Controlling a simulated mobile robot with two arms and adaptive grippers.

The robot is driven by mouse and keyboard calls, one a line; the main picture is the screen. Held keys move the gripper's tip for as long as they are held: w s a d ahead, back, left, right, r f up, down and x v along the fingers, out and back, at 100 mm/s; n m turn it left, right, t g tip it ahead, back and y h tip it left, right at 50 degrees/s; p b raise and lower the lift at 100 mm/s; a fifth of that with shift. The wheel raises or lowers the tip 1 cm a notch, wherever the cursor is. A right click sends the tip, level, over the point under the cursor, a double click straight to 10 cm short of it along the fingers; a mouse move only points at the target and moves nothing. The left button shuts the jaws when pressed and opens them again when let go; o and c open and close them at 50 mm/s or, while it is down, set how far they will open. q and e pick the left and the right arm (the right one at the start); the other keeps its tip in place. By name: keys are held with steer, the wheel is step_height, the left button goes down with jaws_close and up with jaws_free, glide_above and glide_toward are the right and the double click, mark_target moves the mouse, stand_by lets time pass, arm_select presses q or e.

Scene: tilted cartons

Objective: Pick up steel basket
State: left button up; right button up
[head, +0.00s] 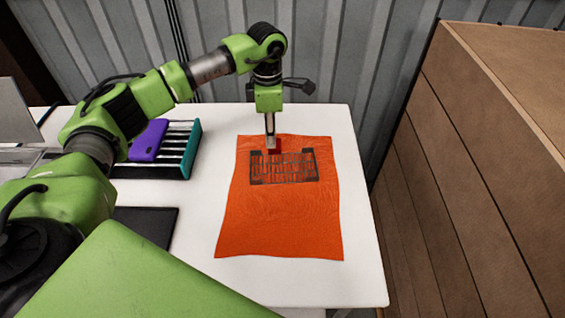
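The steel basket (290,172) is a dark, flat-looking rectangular wire grid. It lies on an orange cloth (280,226) on the white table. My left gripper (271,142) points down at the basket's far edge, a little left of its middle. A small dark red piece (274,151) shows at the fingertips, over or against that edge. I cannot tell whether it is part of the gripper or a separate thing. The fingers look narrow from here, and whether they grip the basket's rim is not clear. My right gripper is not in view.
Left of the cloth, a teal-edged rack (187,160) has a purple item (149,140) on it. A black flat panel (150,224) lies nearer. A large brown carton (480,150) stands right of the table (360,262). A corrugated grey wall is behind.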

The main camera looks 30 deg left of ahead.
mark_target(270, 154)
arm_select(q)
steer(key=shift+s+a+f+p, duration=0.15)
steer(key=shift+f+p, duration=0.3)
steer(key=shift+f, duration=1.5)
jaws_close()
steer(key=shift+r, duration=0.15)
